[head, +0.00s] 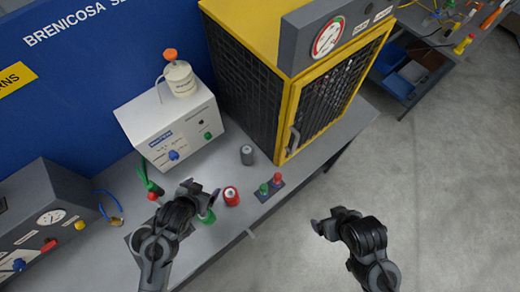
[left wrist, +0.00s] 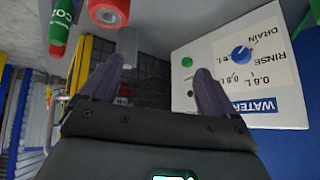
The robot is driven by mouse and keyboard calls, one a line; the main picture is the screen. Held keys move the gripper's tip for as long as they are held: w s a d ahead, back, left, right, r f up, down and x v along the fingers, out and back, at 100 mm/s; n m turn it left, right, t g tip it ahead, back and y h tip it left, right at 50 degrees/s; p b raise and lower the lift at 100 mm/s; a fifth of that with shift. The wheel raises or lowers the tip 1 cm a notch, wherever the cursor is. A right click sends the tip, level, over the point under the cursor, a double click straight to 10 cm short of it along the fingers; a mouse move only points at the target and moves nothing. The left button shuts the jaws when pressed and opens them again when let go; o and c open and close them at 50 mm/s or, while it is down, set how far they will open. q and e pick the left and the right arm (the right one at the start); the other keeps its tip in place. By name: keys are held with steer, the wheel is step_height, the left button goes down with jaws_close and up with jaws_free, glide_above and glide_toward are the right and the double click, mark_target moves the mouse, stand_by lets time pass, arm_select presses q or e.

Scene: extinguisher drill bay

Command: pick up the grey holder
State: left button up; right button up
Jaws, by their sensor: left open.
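The grey holder looks to be the small grey cylinder (head: 247,155) standing upright on the bench between the white box and the yellow cage. In the left wrist view a grey cylinder (left wrist: 127,46) shows just beyond the left fingertip. My left gripper (head: 203,191) is open and empty above the bench, to the left of and nearer than the grey cylinder; its two fingers also show apart in the left wrist view (left wrist: 158,72). My right gripper (head: 328,218) is out past the bench's front edge, over the floor, with its fingers apart and nothing between them.
The white rinse box (head: 172,128) and yellow cage (head: 290,100) stand behind.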

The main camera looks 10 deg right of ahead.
mark_target(242, 156)
arm_select(q)
steer(key=w+d+f+m+h+b, duration=0.1)
steer(key=w+d+f+h+b, duration=0.2)
steer(key=w+d+f, duration=0.1)
steer(key=w+d+f+m+h+b, duration=0.2)
steer(key=w+d+f+h+b, duration=0.1)
steer(key=w, duration=0.3)
steer(key=w+d+f+m+t+h+b, duration=0.1)
steer(key=w+d+f+m+h+b, duration=0.1)
steer(key=w+d+f+b, duration=0.3)
steer(key=shift+f+h, duration=0.15)
steer(key=shift+h, duration=0.25)
steer(key=shift+w+d+f+m+h+b, duration=0.1)
steer(key=shift+w+d+m+h+b, duration=0.3)
steer(key=shift+d+h+b, duration=0.25)
steer(key=b+x, duration=0.4)
steer(key=shift+w+d+f, duration=0.1)
steer(key=shift+d, duration=0.1)
steer(key=c, duration=1.6)
jaws_close()
steer(key=shift+r, duration=0.3)
